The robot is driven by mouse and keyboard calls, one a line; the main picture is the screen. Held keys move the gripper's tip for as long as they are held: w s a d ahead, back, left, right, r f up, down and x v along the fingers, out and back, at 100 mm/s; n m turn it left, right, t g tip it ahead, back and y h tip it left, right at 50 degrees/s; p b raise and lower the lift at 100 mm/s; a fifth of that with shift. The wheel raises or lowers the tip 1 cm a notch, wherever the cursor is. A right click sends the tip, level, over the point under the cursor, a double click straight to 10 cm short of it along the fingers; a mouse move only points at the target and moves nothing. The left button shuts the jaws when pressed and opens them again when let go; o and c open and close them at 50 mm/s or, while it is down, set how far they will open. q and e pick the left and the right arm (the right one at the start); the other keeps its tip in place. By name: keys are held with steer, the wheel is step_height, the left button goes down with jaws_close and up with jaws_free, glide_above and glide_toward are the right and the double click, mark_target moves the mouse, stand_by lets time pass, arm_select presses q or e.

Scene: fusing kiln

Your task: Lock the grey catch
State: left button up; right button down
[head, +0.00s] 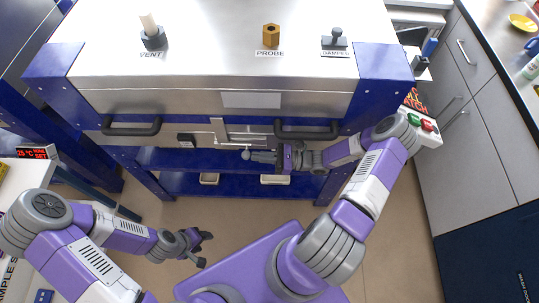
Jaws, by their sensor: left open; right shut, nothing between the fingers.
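The grey catch (218,128) is at the middle of the kiln's front, between the two black handles. It shows as an upright pale metal plate with a thin bar running right from it. The bar looks roughly level; I cannot tell whether it is engaged. My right gripper (249,156) is shut and empty, just below and in front of the bar, pointing left. I cannot tell whether it touches the bar. My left gripper (205,249) is open and empty, low in front of the kiln, far from the catch.
Black handles sit left (131,128) and right (307,131) of the catch, and a small dark block (186,140) is left of it. The kiln lid (205,55) is down. A blue shelf (225,187) is below. A button box (422,128) is at the right.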

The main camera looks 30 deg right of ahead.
steer(key=shift+d+f, duration=0.1)
steer(key=shift+d, duration=0.05)
steer(key=v, duration=1.4)
